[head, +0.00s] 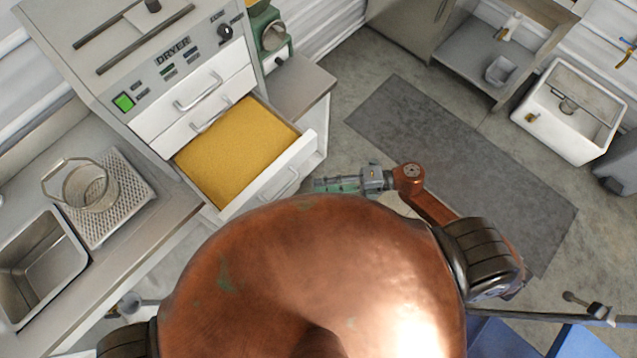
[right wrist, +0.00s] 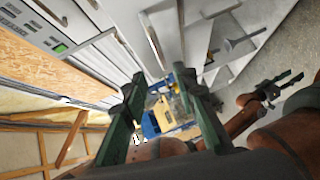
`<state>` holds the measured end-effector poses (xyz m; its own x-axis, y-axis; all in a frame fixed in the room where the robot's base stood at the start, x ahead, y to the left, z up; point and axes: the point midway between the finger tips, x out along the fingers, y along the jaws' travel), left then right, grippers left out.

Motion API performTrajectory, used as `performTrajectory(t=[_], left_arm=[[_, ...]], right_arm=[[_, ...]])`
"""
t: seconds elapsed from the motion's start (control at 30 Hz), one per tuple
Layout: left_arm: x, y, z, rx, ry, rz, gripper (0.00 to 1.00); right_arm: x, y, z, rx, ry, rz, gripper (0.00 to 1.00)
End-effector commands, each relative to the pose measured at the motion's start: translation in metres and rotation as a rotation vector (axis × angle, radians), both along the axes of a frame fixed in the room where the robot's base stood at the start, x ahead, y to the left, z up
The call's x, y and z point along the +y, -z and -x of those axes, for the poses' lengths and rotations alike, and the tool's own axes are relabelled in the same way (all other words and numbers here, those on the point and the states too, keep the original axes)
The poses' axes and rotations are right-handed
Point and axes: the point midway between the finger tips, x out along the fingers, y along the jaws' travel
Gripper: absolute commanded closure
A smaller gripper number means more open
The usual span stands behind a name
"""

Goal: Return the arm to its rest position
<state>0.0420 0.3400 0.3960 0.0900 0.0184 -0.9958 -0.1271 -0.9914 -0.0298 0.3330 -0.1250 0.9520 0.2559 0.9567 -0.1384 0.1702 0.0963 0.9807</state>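My right gripper (head: 335,184) is in the middle of the head view, just right of the dryer's open drawer and pointing left. The copper wrist and forearm behind it are mine. In the right wrist view its two green fingers (right wrist: 160,88) stand well apart with nothing held between them. Green finger-like parts on a copper link show at the right of the right wrist view. They may be my left gripper (right wrist: 274,88), but its opening is unclear. I cannot make out the left gripper in the head view.
The dryer (head: 172,62) has an open drawer (head: 308,143) full of yellow grain-like material, close to my right gripper. A counter with a sink (head: 40,268) and a wire basket (head: 82,186) is at left. A grey mat (head: 400,118) lies on open floor; a white basin (head: 565,130) stands at right.

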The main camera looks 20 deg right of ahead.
Motion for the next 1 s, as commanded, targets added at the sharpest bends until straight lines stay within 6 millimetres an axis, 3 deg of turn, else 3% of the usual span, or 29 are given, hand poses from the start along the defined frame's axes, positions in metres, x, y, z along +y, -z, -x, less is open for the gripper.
performTrajectory(t=[0.43, 0.57, 0.67, 0.8, 0.9, 1.0], left_arm=[[-0.001, 0.0, 0.0, 0.0, 0.0, 0.001, 0.6], [-0.001, 0.002, 0.0, 0.0, 0.0, 0.001, 0.6], [-0.001, 0.005, 0.0, 0.0, 0.0, 0.001, 0.6], [-0.001, 0.009, 0.0, 0.001, 0.0, 0.001, 0.6], [-0.001, 0.012, 0.001, 0.002, 0.0, 0.001, 0.6], [-0.001, 0.015, 0.001, 0.002, 0.0, 0.001, 0.6]], right_arm=[[0.0, 0.001, -0.001, 0.001, 0.003, -0.001, 0.74], [-0.01, 0.015, -0.019, 0.045, 0.084, -0.022, 0.74], [-0.034, 0.045, -0.051, 0.132, 0.238, -0.059, 0.74], [-0.091, 0.116, -0.094, 0.314, 0.535, -0.121, 0.74], [-0.133, 0.175, -0.106, 0.453, 0.74, -0.154, 0.74], [-0.172, 0.236, -0.102, 0.594, 0.931, -0.182, 0.74]])
